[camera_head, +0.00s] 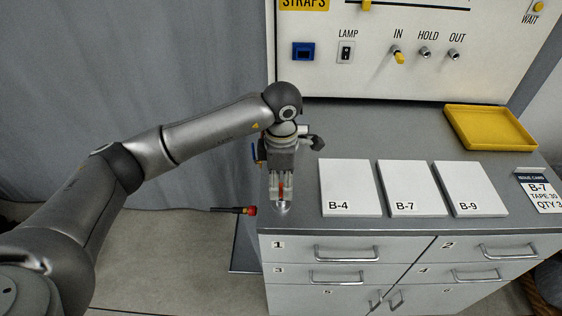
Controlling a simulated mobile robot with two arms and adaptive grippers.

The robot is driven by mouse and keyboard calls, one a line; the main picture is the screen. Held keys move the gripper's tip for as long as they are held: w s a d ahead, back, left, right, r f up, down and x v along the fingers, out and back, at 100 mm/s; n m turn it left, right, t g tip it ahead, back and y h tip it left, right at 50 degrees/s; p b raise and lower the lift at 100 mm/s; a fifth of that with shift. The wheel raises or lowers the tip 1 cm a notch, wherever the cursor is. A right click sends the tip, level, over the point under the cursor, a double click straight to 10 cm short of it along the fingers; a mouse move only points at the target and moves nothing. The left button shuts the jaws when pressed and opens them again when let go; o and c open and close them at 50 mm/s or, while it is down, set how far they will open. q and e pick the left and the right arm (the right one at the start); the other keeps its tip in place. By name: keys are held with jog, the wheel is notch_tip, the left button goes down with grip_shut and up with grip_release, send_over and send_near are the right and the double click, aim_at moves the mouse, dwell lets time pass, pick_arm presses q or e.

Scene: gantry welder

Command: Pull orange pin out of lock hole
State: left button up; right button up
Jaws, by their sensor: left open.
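My left gripper (281,202) is open and points down above the front left corner of the grey cabinet top. A small patch of red-orange shows between its fingers; I cannot tell whether it is part of the gripper or something behind it. A short dark rod with a red-orange end (250,210) sticks out just left of the gripper, apart from it. On the upright panel (430,75), a yellow-orange pin or knob (399,57) sits at the hole marked IN. The HOLD hole (425,53) and OUT hole (454,55) look empty. My right gripper is out of view.
White cards B-4 (350,185), B-7 (411,185) and B-9 (469,185) lie on the cabinet top. A yellow tray (490,113) is at the back right. An issue card (538,190) lies at the right edge. Drawers (345,248) are below. Counter between cards and panel is clear.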

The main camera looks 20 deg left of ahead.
pick_arm(q)
jog(key=shift+f, duration=0.45)
jog(key=shift+s+a+f, duration=0.1)
jog(key=shift+f, duration=0.4)
jog(key=shift+c, duration=1.2)
jog(key=c, duration=0.7)
grip_shut()
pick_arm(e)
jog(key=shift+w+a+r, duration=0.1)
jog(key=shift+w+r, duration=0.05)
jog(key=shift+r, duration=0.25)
pick_arm(q)
jog(key=shift+r, duration=0.25)
